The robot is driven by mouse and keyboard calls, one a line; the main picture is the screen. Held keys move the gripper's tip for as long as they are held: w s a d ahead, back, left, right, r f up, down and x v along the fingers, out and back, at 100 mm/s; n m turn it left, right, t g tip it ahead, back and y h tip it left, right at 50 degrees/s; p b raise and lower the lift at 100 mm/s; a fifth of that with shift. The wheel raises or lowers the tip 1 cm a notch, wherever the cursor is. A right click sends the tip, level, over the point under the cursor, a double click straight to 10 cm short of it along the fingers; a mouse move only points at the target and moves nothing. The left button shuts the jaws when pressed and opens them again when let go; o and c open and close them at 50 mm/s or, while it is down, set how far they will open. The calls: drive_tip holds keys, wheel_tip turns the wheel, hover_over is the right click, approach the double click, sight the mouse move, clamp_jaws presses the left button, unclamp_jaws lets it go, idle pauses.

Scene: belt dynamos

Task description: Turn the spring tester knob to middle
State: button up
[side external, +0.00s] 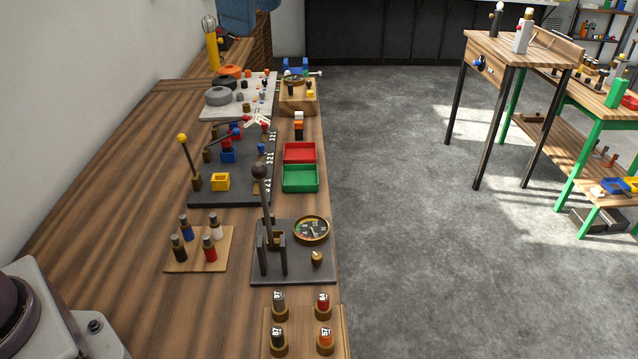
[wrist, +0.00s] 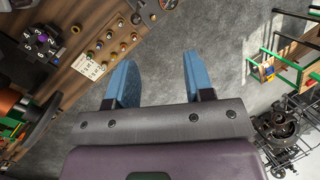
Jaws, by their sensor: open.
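A dark base plate (side external: 291,273) near the table's right edge carries an upright lever with a dark ball top (side external: 260,171), a round gauge (side external: 311,229) and a small brass knob (side external: 317,258). I take this to be the spring tester; no label is readable. The knob's setting is too small to tell. In the wrist view, part of a round gauge (wrist: 168,4) shows at the top edge. My gripper (wrist: 158,58) has two blue fingers, wide apart with nothing between them, over the grey floor. It is not clearly seen in the side view.
A peg board with blue, white, black and red pegs (side external: 200,262) lies left of the plate. Numbered knobs (side external: 323,304) stand in front. Green (side external: 300,179) and red (side external: 299,153) trays lie behind. Open floor (side external: 420,230) lies to the right.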

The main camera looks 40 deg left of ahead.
drive_tip(key=w+d+f+m+g+y, duration=0.1)
drive_tip(key=w+d+f+m, duration=0.5)
drive_tip(key=w+d, duration=0.15)
approach(318, 256)
drive_tip(key=x, duration=0.9)
clamp_jaws()
